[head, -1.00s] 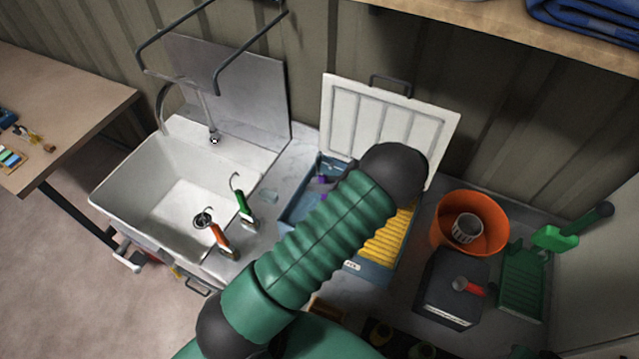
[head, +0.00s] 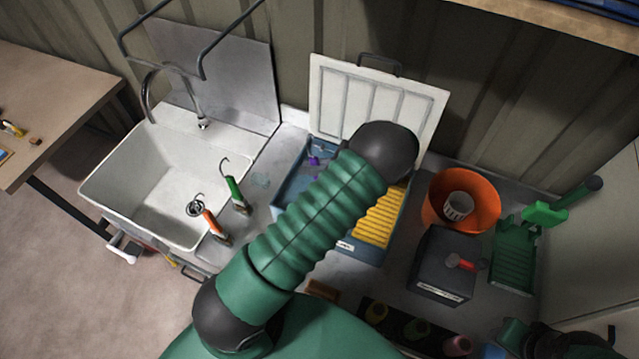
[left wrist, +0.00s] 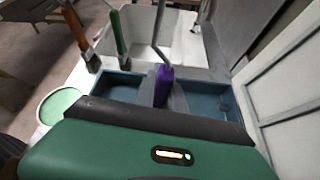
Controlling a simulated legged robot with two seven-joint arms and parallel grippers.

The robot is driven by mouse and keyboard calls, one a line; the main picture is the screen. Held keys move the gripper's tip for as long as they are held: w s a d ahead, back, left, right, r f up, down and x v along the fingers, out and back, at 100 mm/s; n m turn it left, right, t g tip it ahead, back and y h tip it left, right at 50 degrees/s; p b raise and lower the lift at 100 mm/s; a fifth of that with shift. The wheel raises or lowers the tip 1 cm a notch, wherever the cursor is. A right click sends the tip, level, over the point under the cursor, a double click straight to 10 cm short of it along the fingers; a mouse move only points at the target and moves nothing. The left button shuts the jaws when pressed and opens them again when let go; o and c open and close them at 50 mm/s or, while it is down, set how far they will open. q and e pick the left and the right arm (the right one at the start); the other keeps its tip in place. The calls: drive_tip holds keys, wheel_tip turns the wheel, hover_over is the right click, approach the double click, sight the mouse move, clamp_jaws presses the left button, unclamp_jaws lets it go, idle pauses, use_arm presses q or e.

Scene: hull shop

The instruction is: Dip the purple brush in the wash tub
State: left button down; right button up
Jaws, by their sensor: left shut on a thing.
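The wash tub (head: 291,187) is blue, with its white lid standing open behind it and a yellow ribbed board at its right end. My left arm crosses over it and hides its middle. In the left wrist view, my left gripper (left wrist: 160,88) is shut on the purple brush (left wrist: 164,76), upright with its metal hook upward. It is over the blue tub (left wrist: 203,98). The brush's lower end is hidden, so I cannot tell whether it touches the water. A bit of purple (head: 314,160) shows beside my arm in the head view.
A green-handled brush (head: 234,191) and an orange-handled brush (head: 211,224) stand between the tub and the white sink (head: 128,178). Right of the tub are an orange bucket (head: 432,198), a dark box (head: 437,282) and a green tray (head: 513,262).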

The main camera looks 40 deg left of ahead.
sight(308, 136)
use_arm(q)
drive_tip(key=shift+r, duration=0.1)
wheel_tip(308, 136, up, 13)
drive_tip(key=p, duration=1)
idle(0.9)
wheel_tip(308, 136, up, 4)
drive_tip(key=p, duration=0.3)
drive_tip(key=shift+p, duration=0.3)
